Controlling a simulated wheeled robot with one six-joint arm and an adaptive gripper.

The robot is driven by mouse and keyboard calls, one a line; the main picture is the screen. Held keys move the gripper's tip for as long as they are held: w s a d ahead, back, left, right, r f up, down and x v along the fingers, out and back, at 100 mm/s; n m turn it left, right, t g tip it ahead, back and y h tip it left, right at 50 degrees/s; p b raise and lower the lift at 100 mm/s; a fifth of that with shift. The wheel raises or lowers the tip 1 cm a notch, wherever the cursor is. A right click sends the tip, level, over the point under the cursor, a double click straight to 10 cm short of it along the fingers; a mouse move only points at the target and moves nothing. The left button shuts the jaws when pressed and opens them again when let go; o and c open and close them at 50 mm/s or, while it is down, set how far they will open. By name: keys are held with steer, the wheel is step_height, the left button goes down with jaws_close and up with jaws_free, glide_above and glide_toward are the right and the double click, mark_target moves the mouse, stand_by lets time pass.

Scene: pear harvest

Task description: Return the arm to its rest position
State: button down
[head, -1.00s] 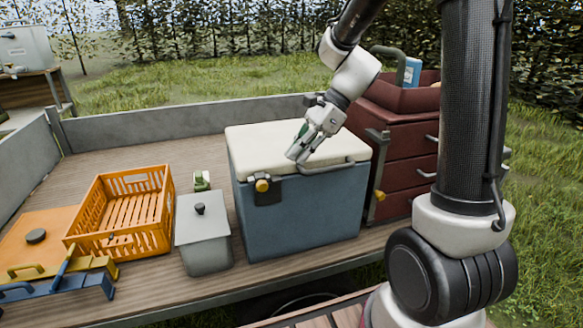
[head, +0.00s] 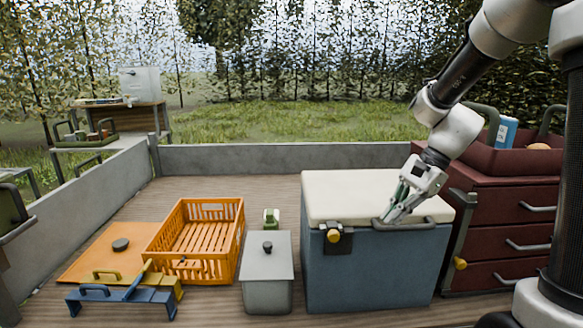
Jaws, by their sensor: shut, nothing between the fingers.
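My arm comes in from the upper right of the head view. My gripper (head: 392,214) is shut and empty, pointing down and left. It is over the right part of the cooler's white lid, close to the handle at the front edge. I cannot tell whether the fingertips touch the lid or the handle. The cooler (head: 365,268) is a blue box with a yellow knob on its front latch, and its lid is down.
A dark red drawer cabinet (head: 518,207) stands right of the cooler with a tray on top. Left of it are a grey lidded bin (head: 267,262), an orange crate (head: 236,225), and an orange board (head: 95,246). Open wooden deck lies behind them, bounded by grey walls.

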steer(key=s+d+r+n+t+h, duration=0.2)
steer(key=s+d+r+n+h, duration=0.1)
steer(key=s, duration=0.5)
steer(key=s+d+r+n+t+h, duration=0.3)
steer(key=s+d+r+n, duration=0.3)
steer(key=s+n, duration=0.3)
steer(key=shift+s+d+n, duration=0.15)
steer(key=shift+d+n, duration=0.25)
steer(key=shift+d, duration=0.45)
steer(key=c, duration=2.2)
jaws_free()
